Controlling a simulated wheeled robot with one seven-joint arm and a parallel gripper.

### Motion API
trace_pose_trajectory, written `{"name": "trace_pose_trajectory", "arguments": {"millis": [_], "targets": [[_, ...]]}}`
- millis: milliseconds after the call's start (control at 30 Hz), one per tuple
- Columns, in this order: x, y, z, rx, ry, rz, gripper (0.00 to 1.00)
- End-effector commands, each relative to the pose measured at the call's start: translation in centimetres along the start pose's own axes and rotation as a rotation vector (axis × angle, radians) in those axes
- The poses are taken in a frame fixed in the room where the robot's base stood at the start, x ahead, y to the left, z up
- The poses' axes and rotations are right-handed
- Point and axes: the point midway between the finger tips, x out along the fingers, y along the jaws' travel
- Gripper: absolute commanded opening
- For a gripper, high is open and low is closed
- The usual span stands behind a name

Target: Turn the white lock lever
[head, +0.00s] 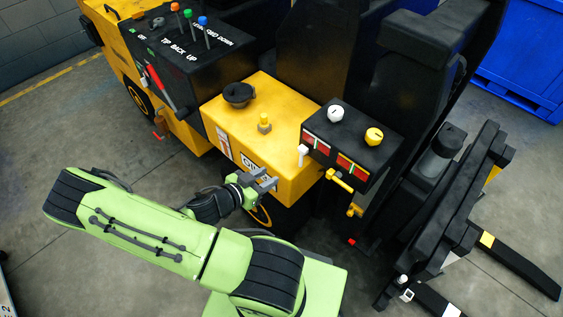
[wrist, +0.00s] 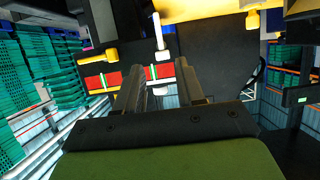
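The white lock lever (head: 303,154) sits on the left part of the front of a black control box (head: 318,130). In the wrist view the white lever (wrist: 159,32) shows as a thin bar beyond and above the gap between my fingers. My gripper (head: 268,181) is below and left of the lever in the head view, in front of the yellow housing (head: 285,110). In the wrist view my gripper (wrist: 160,76) has its two fingers apart with nothing between them. It is not touching the lever.
A yellow lever (head: 340,181) sticks out to the right of the white one. A white knob (head: 336,113) and a yellow knob (head: 374,136) stand on top of the box. Red panels (wrist: 103,81) flank the levers. Open floor lies left of the machine.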

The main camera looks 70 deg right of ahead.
Motion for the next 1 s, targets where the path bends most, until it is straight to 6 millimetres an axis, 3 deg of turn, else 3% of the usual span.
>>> {"name": "trace_pose_trajectory", "arguments": {"millis": [367, 633, 800, 1000], "targets": [[7.9, 0.2, 0.9, 0.007, -0.003, 0.009, 0.38], [10.6, 0.2, 0.8, 0.008, -0.002, 0.006, 0.38], [13.9, 0.2, 0.1, 0.001, -0.002, 0.007, 0.38], [15.3, 0.1, 0.1, 0.000, -0.002, 0.004, 0.38]]}}
